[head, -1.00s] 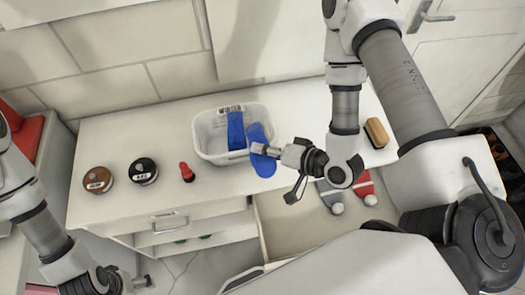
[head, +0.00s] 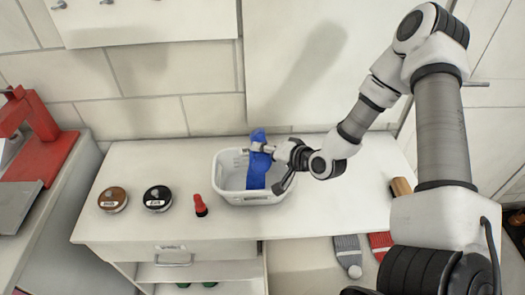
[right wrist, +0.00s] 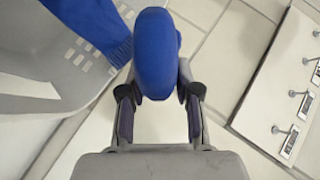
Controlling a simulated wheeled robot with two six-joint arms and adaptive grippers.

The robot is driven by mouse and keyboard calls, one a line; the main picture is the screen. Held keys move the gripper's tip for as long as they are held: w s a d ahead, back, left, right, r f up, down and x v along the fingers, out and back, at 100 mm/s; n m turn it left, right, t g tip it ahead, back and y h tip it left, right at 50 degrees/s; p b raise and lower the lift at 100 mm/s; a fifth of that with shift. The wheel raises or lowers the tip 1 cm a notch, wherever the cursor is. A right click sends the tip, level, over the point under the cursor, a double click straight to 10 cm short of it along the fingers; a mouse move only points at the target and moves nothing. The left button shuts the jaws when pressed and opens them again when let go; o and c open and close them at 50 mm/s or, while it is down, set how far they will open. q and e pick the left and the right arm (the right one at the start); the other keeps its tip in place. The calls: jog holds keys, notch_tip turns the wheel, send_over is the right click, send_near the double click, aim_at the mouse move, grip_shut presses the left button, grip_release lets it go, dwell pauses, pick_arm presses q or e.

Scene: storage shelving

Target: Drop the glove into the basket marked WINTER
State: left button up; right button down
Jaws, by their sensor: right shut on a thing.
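My right gripper (head: 266,150) is shut on a blue glove (head: 258,136), held over the back part of the white basket (head: 272,198). The right wrist view shows the held glove (right wrist: 157,55) between both fingers, beside the slotted basket wall (right wrist: 62,45). A second blue knitted piece (head: 257,174) lies in the basket and also shows in the right wrist view (right wrist: 95,22). No WINTER marking is readable. My left gripper is out of view.
A brown tin (head: 112,199), a black tin (head: 157,198) and a small red object (head: 200,206) stand left of the basket on the white counter. A brush (head: 401,187) lies right. Below, an open drawer holds grey (head: 347,250) and red (head: 380,243) knitted pieces.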

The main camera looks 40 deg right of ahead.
jog(key=shift+f, duration=0.3)
jog(key=c, duration=0.7)
grip_release()
